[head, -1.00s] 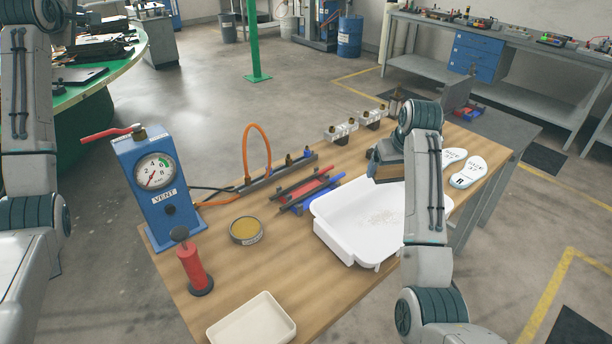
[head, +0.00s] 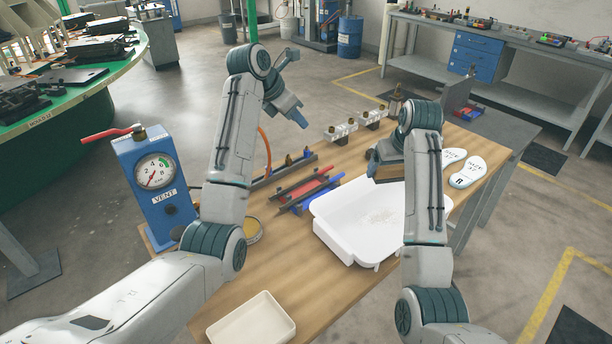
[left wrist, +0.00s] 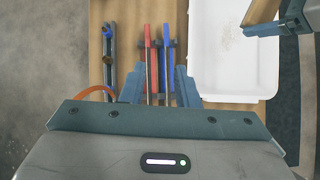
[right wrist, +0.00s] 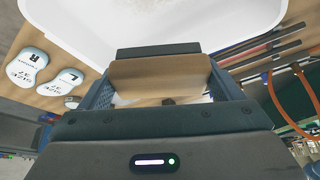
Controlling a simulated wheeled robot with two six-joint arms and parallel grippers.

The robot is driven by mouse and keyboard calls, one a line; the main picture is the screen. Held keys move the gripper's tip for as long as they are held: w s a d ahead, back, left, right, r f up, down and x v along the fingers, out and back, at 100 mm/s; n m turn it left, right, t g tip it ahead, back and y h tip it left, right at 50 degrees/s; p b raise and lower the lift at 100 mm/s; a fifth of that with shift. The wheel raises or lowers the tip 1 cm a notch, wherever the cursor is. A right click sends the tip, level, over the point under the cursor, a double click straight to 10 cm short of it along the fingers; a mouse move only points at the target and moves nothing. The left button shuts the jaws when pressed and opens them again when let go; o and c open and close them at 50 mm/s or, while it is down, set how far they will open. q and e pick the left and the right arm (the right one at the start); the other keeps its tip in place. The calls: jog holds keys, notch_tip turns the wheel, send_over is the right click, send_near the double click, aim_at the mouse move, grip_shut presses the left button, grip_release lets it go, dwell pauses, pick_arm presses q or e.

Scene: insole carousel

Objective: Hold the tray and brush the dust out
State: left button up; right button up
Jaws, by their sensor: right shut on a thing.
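The white tray (head: 345,236) lies on the wooden table, with a patch of pale dust (head: 382,216) on its floor. It also shows in the left wrist view (left wrist: 235,82). My right gripper (right wrist: 160,85) is shut on a brush with a wooden body (right wrist: 160,74) and a dark strip. In the head view the brush (head: 388,172) is over the tray's far side, partly hidden by my right arm. My left gripper (head: 300,120) is open and empty, raised above the table to the left of the tray. Its spread fingers show in the left wrist view (left wrist: 158,85).
Red and blue bar-like tools (head: 310,190) lie left of the tray. A blue gauge box (head: 150,185) and a small cream dish (head: 252,322) are further left and in front. Two white insoles (head: 467,171) lie right of the tray. An orange hose (head: 264,150) loops up behind.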

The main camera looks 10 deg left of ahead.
aim_at(324, 203)
pick_arm(q)
jog(key=s+d+f+g, duration=0.1)
jog(key=d+f, duration=0.1)
jog(key=f, duration=0.6)
jog(key=s+d+f+g, duration=0.1)
jog(key=d+f, duration=0.2)
jog(key=f, duration=0.6)
jog(key=s+d+f+n+g, duration=0.1)
jog(key=d+f, duration=0.2)
jog(key=f, duration=0.5)
jog(key=shift+d+f+g, duration=0.1)
jog(key=shift+f+g, duration=0.1)
jog(key=shift+g, duration=0.2)
jog(key=shift+s, duration=0.1)
grip_shut()
